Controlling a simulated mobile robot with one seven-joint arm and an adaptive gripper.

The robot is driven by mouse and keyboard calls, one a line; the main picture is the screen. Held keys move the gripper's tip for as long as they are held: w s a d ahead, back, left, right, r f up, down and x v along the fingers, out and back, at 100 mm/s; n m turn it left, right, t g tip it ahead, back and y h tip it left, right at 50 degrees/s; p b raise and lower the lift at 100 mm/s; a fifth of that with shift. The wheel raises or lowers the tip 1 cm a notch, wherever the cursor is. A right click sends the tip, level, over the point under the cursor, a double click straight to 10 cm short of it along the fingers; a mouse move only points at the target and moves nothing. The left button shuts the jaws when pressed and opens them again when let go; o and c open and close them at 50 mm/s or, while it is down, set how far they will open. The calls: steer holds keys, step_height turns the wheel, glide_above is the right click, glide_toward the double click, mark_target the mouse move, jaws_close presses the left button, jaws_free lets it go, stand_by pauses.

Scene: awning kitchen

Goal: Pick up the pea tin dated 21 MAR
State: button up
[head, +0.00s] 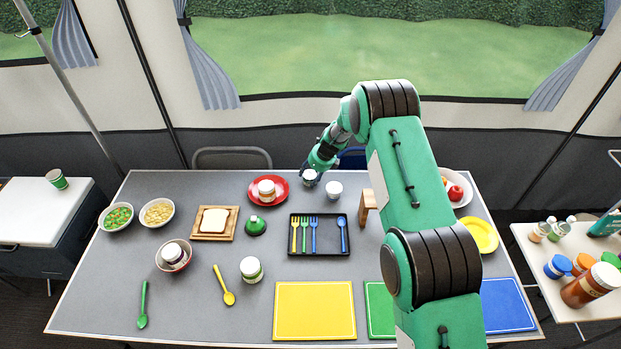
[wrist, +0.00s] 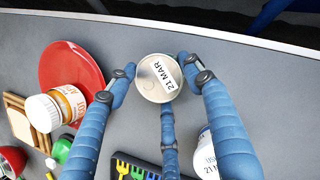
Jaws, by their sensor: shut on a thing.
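A tin (wrist: 152,88) with a pale round lid shows in the wrist view; its lid label reads "21 MAR". Its side is hidden, so I cannot see whether it names peas. My gripper (wrist: 160,80) has its blue fingers closed around this tin. In the head view my gripper (head: 318,173) is at the table's far edge, and the tin (head: 310,177) shows as a small pale top beneath it. I cannot tell whether the tin is clear of the table. A white container (wrist: 207,158) with partly visible dark print, including "21", stands to the right, apart from it.
A red plate (head: 284,187) with a jar (head: 266,190) lies left of my gripper. A black cutlery tray (head: 320,252) lies nearer. A white pot (head: 334,190) stands close by on the right. A wooden stand (head: 367,206) is beside my arm.

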mark_target(308, 174)
steer(key=shift+r, duration=0.2)
steer(key=shift+r, duration=0.55)
step_height(308, 174, up, 2)
steer(key=shift+r+p, duration=0.1)
steer(key=shift+p, duration=0.45)
steer(key=s+d, duration=0.1)
steer(key=s, duration=0.4)
steer(key=s+d+r, duration=0.1)
steer(key=s, duration=0.4)
steer(key=s+d, duration=0.1)
steer(key=s, duration=0.4)
steer(key=shift+s+d+r+p, duration=0.2)
steer(key=shift+s+d+p, duration=0.05)
steer(key=shift+p, duration=0.05)
